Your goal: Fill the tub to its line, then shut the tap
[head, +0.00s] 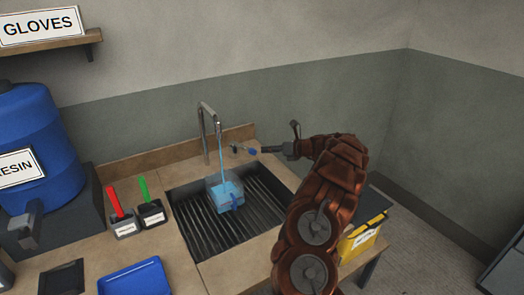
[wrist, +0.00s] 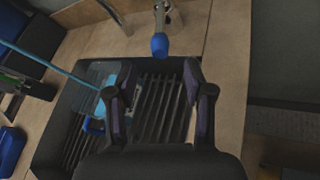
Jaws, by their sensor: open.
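A clear tub (head: 213,192) stands on the slatted grate of the sink, with blue water in its lower part. A blue stream (head: 220,150) runs into it from the tall metal tap (head: 203,130). I cannot make out the fill line. The tap's blue-ended lever (head: 252,152) is right of the spout; it also shows in the wrist view (wrist: 159,45). My gripper (head: 280,138) is open and empty, close to the lever. In the wrist view the lever's blue end lies ahead of and between my fingers (wrist: 153,78), apart from them. The tub (wrist: 92,75) is partly behind the left finger.
Red- and green-handled tools (head: 117,205) sit in dark holders left of the sink. A blue tray (head: 135,279) lies at the front, and a big blue resin drum (head: 35,130) stands at the left. A yellow-labelled box (head: 362,238) is at the right. The bench strip beside the sink is bare.

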